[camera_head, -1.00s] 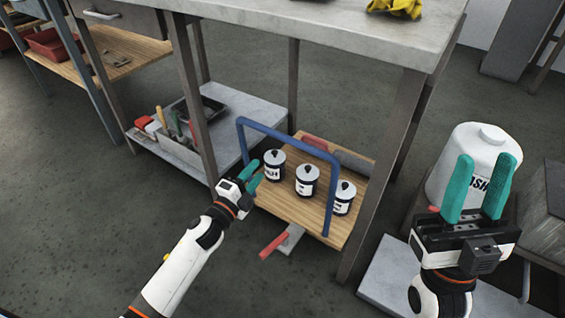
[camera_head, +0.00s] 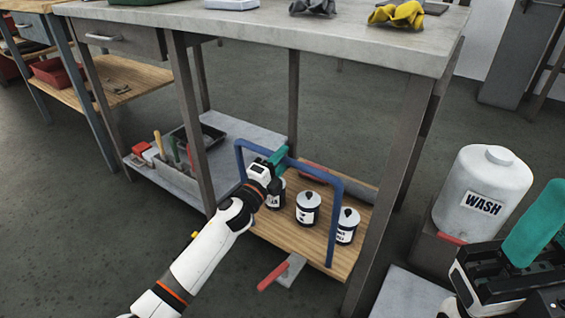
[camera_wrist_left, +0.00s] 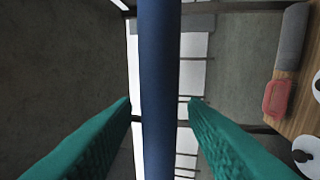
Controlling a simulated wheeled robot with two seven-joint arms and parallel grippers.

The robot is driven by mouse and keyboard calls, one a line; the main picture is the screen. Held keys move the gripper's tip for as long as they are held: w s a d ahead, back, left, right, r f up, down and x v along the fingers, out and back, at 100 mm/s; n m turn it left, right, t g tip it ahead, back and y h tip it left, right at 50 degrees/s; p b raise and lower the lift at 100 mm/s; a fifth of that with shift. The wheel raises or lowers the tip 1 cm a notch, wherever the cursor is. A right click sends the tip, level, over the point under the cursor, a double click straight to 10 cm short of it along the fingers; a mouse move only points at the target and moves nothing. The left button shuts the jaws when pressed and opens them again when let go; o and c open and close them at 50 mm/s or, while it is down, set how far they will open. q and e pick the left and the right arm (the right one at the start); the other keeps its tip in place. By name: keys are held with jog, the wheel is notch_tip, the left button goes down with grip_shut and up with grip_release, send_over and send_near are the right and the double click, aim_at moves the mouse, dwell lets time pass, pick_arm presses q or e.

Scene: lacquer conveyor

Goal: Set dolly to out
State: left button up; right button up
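The dolly is a wooden platform (camera_head: 275,235) with a blue tube handle (camera_head: 335,222), under the workbench. Several dark-and-white cans (camera_head: 308,208) stand on it. My left gripper (camera_head: 278,157) is at the upper left part of the handle. In the left wrist view, the blue handle bar (camera_wrist_left: 157,80) runs between the two green fingers (camera_wrist_left: 160,103), which are apart with gaps on both sides. My right gripper (camera_head: 545,225) is at the lower right with one green finger clear; the other is cut off by the picture edge.
A red-ended pedal or lever (camera_head: 272,277) sticks out at the dolly's front. A workbench leg (camera_head: 385,190) stands just right of the dolly. A white WASH drum (camera_head: 482,200) stands farther right. A grey lower shelf (camera_head: 222,125) with tools is at left. Floor in front is clear.

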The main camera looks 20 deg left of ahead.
pick_arm(q)
jog(key=shift+w+d+r, duration=0.1)
jog(key=shift+w, duration=0.15)
grip_shut()
